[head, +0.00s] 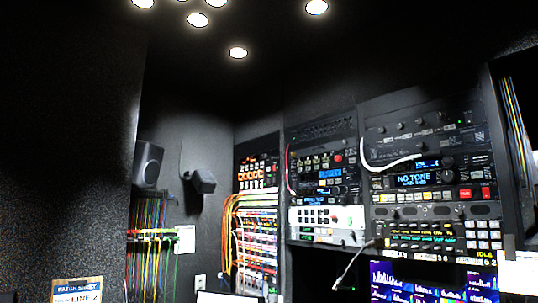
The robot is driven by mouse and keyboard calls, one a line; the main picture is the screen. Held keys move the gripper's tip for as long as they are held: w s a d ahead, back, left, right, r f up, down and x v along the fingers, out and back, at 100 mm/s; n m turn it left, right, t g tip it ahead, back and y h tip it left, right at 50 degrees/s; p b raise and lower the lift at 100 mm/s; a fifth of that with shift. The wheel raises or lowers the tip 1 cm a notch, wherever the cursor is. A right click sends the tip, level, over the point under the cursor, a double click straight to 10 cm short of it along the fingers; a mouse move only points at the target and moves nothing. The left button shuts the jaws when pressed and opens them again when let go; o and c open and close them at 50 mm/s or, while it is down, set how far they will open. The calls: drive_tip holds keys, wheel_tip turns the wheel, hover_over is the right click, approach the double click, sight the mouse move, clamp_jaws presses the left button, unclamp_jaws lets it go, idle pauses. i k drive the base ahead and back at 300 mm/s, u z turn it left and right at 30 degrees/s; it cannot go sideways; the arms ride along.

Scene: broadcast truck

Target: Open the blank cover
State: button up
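I cannot pick out the blank cover with certainty. Several dark, mostly plain panels show in the equipment racks, among them a black panel (320,130) at the top of the middle rack. No hinge or open lid can be made out at this size. My gripper is not in view.
The right rack (425,180) holds lit units, one reading NO TONE. A patch bay (257,235) with orange cables stands left of the middle rack. A gooseneck (355,262) juts out below the racks. Monitors (430,282) show at lower right. A speaker (147,164) hangs at left.

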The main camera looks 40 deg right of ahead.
sight(352, 141)
drive_tip(key=z, duration=0.25)
drive_tip(key=i, duration=0.95)
drive_tip(key=z, duration=1.05)
drive_tip(key=i, duration=0.5)
drive_tip(key=z, duration=0.45)
